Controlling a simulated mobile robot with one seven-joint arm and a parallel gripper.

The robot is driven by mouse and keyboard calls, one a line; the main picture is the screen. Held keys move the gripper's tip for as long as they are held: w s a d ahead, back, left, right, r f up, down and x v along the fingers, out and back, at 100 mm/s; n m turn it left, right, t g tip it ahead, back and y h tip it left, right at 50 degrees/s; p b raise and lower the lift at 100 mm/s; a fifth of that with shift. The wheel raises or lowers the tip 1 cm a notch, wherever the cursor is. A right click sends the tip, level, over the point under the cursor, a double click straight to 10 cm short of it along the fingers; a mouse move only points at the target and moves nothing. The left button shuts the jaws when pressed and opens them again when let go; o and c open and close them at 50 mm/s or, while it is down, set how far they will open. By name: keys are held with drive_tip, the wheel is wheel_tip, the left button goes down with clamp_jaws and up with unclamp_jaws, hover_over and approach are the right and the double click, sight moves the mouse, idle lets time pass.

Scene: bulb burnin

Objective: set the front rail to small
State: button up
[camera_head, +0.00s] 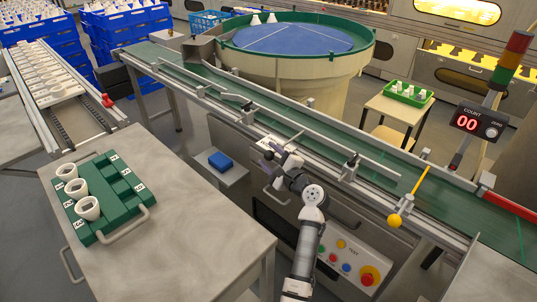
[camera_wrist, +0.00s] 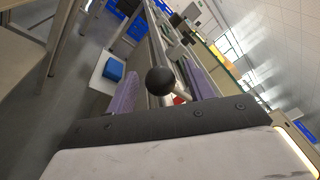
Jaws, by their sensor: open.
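The front rail (camera_head: 215,96) is a grey metal guide along the near side of the green conveyor belt, with clamp posts along it. A pale label plate (camera_head: 268,142) sits at the belt's near edge; its marks are too small to read. My gripper (camera_head: 268,157) is at the front of the conveyor, just below this plate. In the wrist view, a round black knob (camera_wrist: 160,81) shows between the two purple fingers of my open gripper (camera_wrist: 160,68). A gap shows on either side of the knob. In the head view I cannot make out the knob. The rail's setting cannot be read.
A yellow ball-ended lever (camera_head: 395,220) and a button panel (camera_head: 350,262) are to the right. A blue block (camera_head: 220,160) lies on a small shelf left of my gripper. A green rack (camera_head: 118,205) with white cups stands on the left table (camera_head: 185,235).

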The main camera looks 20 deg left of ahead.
drive_tip(key=shift+w+a, duration=0.2)
drive_tip(key=shift+a, duration=0.2)
drive_tip(key=shift+c, duration=0.2)
clamp_jaws()
drive_tip(key=shift+w+d+b, duration=0.3)
drive_tip(key=shift+w+d, duration=0.1)
drive_tip(key=shift+w, duration=0.5)
drive_tip(key=shift+w+d+b, duration=0.3)
drive_tip(key=shift+w+d, duration=0.1)
drive_tip(key=shift+w, duration=0.45)
drive_tip(key=shift+w+d+r, duration=0.1)
drive_tip(key=shift+o, duration=0.2)
unclamp_jaws()
drive_tip(key=shift+w, duration=0.1)
